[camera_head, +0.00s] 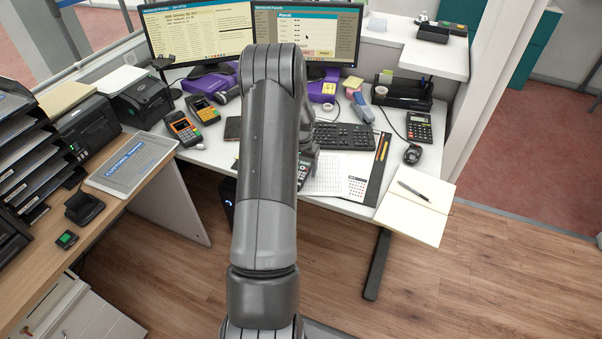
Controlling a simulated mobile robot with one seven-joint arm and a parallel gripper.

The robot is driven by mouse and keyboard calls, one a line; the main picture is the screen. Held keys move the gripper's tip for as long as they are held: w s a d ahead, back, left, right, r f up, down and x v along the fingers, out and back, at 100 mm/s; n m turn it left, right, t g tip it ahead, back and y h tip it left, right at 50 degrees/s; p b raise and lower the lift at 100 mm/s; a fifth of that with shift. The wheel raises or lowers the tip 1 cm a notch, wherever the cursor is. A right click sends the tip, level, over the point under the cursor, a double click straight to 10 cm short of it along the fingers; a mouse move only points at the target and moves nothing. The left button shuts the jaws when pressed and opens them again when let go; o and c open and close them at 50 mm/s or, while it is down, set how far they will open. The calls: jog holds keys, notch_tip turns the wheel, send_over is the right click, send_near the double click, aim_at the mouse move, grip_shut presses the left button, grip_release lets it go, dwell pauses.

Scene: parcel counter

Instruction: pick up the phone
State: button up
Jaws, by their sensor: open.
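A flat dark slab that looks like the phone (232,128) lies on the white desk, just left of my arm. My arm may cover part of its right side. My arm rises through the middle of the view and bends down behind itself. A dark device with keys (306,162) peeks out at the arm's right edge, mostly covered.
Two card terminals (184,129) (203,109) stand left of the phone. Two monitors (200,32) (310,32) stand behind. A keyboard (345,136), a calculator (419,126), a mouse (412,154) and an open notebook (415,207) lie to the right.

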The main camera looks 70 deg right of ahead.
jog(key=shift+f, duration=0.2)
jog(key=c, duration=1.3)
jog(key=shift+r, duration=0.1)
